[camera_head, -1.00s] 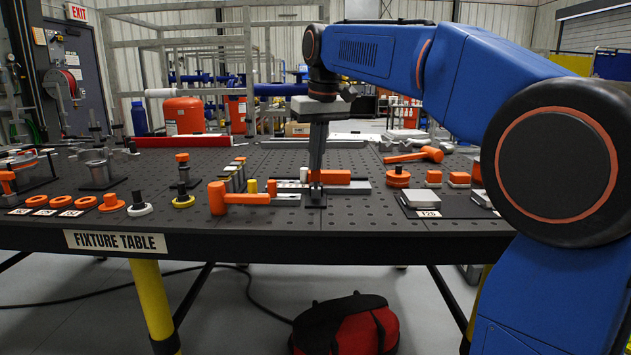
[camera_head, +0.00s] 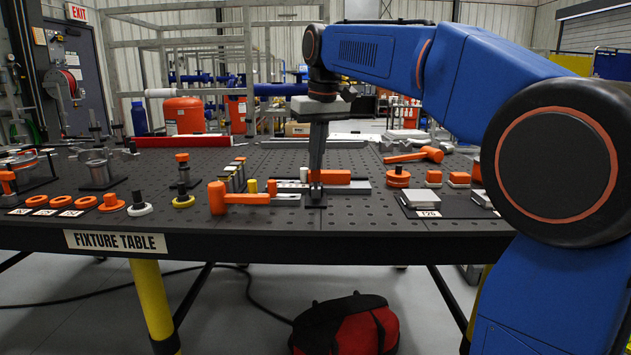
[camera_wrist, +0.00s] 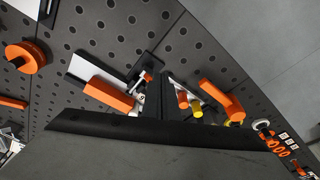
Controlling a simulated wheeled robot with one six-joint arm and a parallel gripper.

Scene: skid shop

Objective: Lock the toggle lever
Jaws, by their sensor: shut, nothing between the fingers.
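The toggle clamp stands near the front of the dark fixture table (camera_head: 370,222). An orange lever (camera_head: 245,198) with a thick upright end at its left lies almost flat there, pointing toward my gripper; it also shows in the wrist view (camera_wrist: 220,100). To the right, an orange bar (camera_head: 338,176) lies on a pale flat plate (camera_head: 358,187); this bar also shows in the wrist view (camera_wrist: 106,95). My gripper (camera_head: 316,192) is shut and empty, pointing down between lever and bar. It hides part of the clamp, and I cannot tell whether it touches anything.
Small posts (camera_head: 236,177) stand behind the lever. An orange mallet (camera_head: 415,155), stacked orange discs (camera_head: 397,177) and a dark tray (camera_head: 438,209) are at right. A red bag (camera_head: 345,325) lies on the floor.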

